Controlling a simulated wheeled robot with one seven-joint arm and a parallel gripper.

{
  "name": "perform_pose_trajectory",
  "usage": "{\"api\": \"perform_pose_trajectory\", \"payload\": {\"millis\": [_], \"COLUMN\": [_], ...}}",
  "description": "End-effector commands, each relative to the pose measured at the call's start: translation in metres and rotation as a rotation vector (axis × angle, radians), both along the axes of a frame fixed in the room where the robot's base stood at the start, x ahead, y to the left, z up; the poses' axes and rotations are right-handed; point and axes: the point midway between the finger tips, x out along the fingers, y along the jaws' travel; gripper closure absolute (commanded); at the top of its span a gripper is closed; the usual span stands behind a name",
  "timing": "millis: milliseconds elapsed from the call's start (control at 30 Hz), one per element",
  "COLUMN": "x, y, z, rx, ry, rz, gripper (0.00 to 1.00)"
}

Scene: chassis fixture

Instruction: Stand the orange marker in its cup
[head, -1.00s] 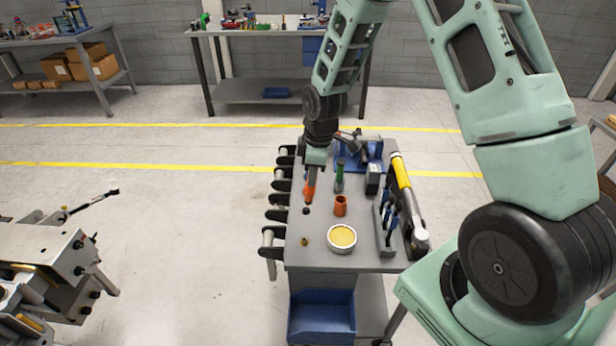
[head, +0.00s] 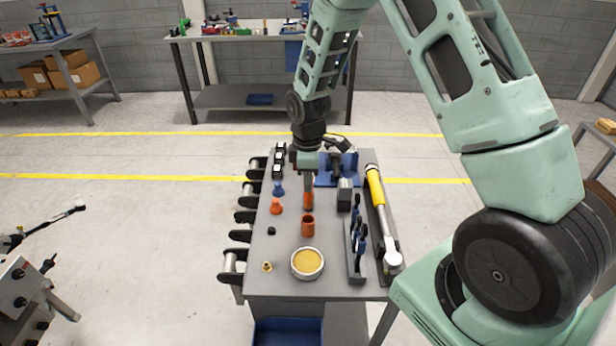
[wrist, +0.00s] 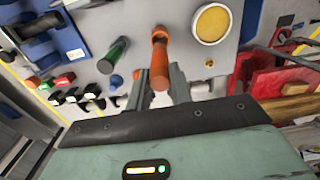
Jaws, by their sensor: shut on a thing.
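My gripper (head: 309,180) points down over the cart top, with its fingers shut on the orange marker (head: 309,201). In the wrist view the marker (wrist: 159,66) runs out from between the two fingers (wrist: 160,84). The orange cup (head: 307,226) stands upright on the cart, just in front of and below the marker in the head view. The marker appears behind the cup, not inside it. A green marker-like thing (wrist: 115,54) stands left of the held marker in the wrist view; my gripper hides it in the head view.
A yellow-filled round dish (head: 307,263) sits in front of the cup. A tool rack (head: 356,254) and a yellow-handled wrench (head: 382,214) lie right. A blue fixture (head: 326,176) is behind.

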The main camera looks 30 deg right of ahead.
Motion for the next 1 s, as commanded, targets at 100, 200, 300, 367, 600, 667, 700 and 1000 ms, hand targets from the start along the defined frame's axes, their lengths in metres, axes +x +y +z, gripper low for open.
{"api": "perform_pose_trajectory", "payload": {"millis": [100,200,300,367,600,667,700,1000], "x": [-0.0001,0.0,0.0,0.0001,0.0002,0.0002,0.0003,0.0003], "y": [0.0001,0.0002,0.0002,0.0003,0.0004,0.0007,0.0008,0.0009], "z": [-0.0117,-0.0146,-0.015,-0.0147,-0.0139,-0.0138,-0.0141,-0.0138], "rx": [0.0,0.0,0.0,0.0,0.0,0.0,0.0,0.001], "ry": [0.0,0.0,0.0,0.0,0.0,0.0,0.0,-0.001], "rz": [0.0,0.0,0.0,0.0,0.0,0.001,0.0,-0.001], "gripper": [1.0,1.0,1.0,1.0,1.0,1.0,1.0,1.0]}}
